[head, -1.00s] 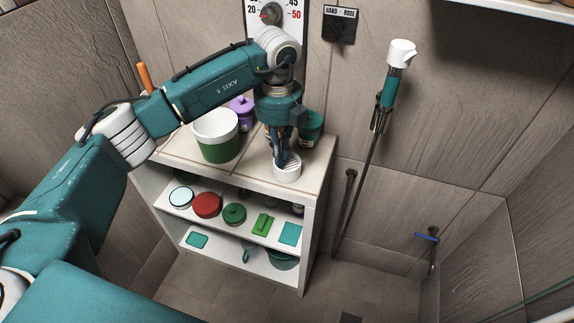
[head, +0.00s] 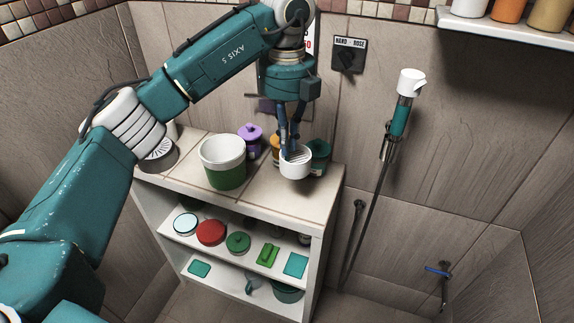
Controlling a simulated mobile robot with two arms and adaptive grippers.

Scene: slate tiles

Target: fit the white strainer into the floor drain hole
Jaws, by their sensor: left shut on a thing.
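The white strainer (head: 295,167) is a small round cup with a slotted top. My left gripper (head: 291,148) points down and is shut on it, its fingers reaching into the strainer's top. The strainer is over the right part of the shelf unit's tiled top; it appears raised a little above it, though the gap is hard to judge. My right gripper is not in view. The floor drain hole does not show in the head view now.
A green-and-white pot (head: 223,165), a purple jar (head: 250,139) and a dark green jar (head: 318,158) stand near the strainer on the shelf unit (head: 325,200). A hand shower (head: 400,118) hangs to the right. The lower shelves hold lids and other items.

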